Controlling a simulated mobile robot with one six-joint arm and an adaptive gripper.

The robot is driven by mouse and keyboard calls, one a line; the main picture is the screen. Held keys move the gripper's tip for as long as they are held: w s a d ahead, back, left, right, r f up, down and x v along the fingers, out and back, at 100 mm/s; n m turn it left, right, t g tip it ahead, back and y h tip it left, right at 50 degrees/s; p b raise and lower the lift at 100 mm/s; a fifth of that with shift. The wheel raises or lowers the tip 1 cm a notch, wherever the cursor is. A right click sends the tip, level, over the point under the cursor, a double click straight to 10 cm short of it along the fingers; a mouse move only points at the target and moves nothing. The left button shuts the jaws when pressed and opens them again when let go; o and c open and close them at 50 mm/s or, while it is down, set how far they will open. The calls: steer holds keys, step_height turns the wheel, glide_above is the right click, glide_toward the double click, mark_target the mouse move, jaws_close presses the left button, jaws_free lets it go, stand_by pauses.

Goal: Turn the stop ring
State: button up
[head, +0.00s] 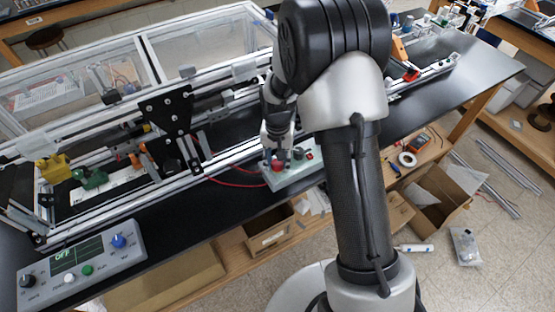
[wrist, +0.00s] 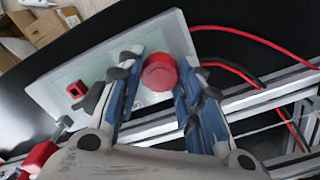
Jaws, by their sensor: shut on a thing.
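The stop ring (wrist: 159,72) is a round red part on a pale control box (wrist: 62,92). In the wrist view it sits between my two blue-padded fingers. My gripper (wrist: 161,82) is shut on the ring, one finger on each side. In the head view my gripper (head: 277,153) points down at the box (head: 282,182), with the red ring (head: 277,166) at its fingertips. The fingers and wrist hide part of the box top.
A small red square part (wrist: 77,89) sits on the box beside my fingers. Red cables (head: 238,184) run from the box past the extrusion frame (head: 170,180). A panel reading OFF (head: 80,262) stands at the bench's front left. The bench's front edge lies close to the box.

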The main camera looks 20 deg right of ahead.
mark_target(277, 162)
steer(key=o, duration=1.1)
steer(key=shift+c, duration=0.2)
step_height(277, 162, up, 12)
